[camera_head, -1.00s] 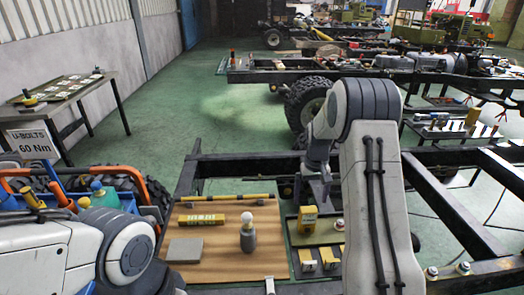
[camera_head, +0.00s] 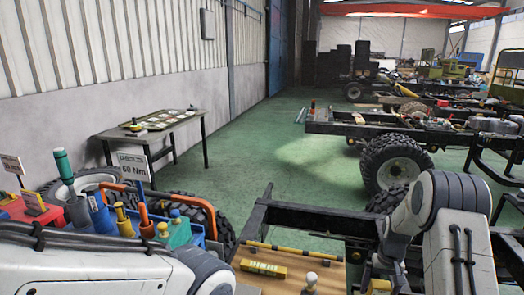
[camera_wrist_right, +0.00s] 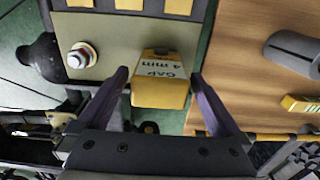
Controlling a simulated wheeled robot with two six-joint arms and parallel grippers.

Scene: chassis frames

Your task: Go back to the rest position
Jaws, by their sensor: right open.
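In the right wrist view my right gripper (camera_wrist_right: 159,74) is open, with its two purple fingers spread. I cannot tell how far the block is from the fingers. In the head view my right arm reaches down at the lower right, and its gripper is mostly hidden at the bottom edge. My left arm crosses the lower left corner, and its gripper is out of view.
A wooden board (camera_head: 257,279) carries a yellow labelled box (camera_head: 264,269) at the bottom. Blue bins (camera_head: 197,233) and a "60 Nm" sign (camera_head: 133,166) stand at the left. A side table (camera_head: 155,128) is by the wall. A chassis frame (camera_head: 300,217) lies ahead; green floor (camera_head: 270,150) is clear beyond.

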